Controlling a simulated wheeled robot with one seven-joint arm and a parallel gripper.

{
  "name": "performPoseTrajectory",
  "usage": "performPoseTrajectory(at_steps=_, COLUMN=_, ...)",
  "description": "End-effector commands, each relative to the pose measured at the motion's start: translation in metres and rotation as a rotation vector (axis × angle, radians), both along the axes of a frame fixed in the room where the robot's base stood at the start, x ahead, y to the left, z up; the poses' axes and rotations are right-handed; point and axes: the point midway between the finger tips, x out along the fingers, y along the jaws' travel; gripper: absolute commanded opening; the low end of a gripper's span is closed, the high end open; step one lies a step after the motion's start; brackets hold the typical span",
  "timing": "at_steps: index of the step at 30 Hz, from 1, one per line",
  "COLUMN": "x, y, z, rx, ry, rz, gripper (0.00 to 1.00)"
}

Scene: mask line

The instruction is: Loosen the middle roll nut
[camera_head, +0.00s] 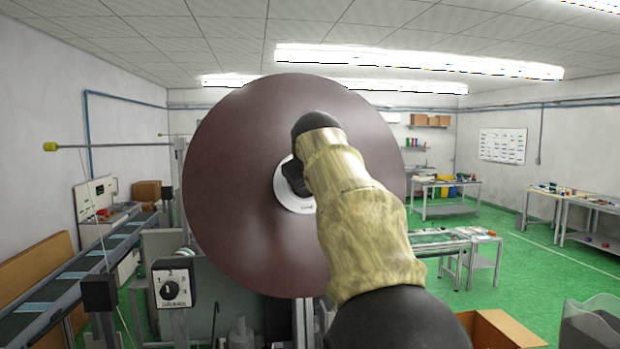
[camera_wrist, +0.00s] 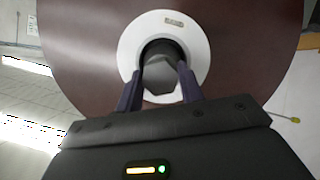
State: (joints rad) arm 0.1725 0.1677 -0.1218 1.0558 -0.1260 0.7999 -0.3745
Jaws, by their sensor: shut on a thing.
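A large reddish-brown disc (camera_head: 235,190) with a white hub (camera_head: 292,204) fills the middle of the head view. In the wrist view a dark faceted nut (camera_wrist: 162,70) sits at the centre of the white hub (camera_wrist: 199,61). My gripper (camera_wrist: 159,77) has one finger on each side of the nut and is shut on it. In the head view my arm covers the nut and part of the hub, and only a dark piece of my gripper (camera_head: 295,177) shows against it. I cannot tell how tight the nut is.
A rotary-switch box (camera_head: 174,288) stands below left of the disc. A conveyor (camera_head: 75,275) runs along the left, and a thin yellow-tipped rod (camera_head: 110,145) sticks out there. An open cardboard box (camera_head: 505,330) is at lower right. Green floor (camera_head: 520,260) lies open to the right.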

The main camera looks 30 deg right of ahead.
Motion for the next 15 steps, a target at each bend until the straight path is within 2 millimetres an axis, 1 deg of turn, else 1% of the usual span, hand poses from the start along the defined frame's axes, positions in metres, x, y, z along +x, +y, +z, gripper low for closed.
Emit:
performPoseTrajectory(at_steps=5, x=0.0004, y=0.0, z=-0.0014, rx=-0.001, ry=0.004, rz=0.0, gripper=0.15)
performPoseTrajectory(at_steps=6, x=0.0003, y=-0.0001, z=-0.0014, rx=-0.001, ry=0.004, rz=0.0, gripper=0.42)
performPoseTrajectory(at_steps=9, x=0.0003, y=0.0, z=-0.0011, rx=0.0, ry=0.002, rz=0.0, gripper=0.59)
performPoseTrajectory(at_steps=15, x=0.0001, y=0.0, z=-0.0005, rx=0.001, ry=0.001, rz=0.0, gripper=0.59)
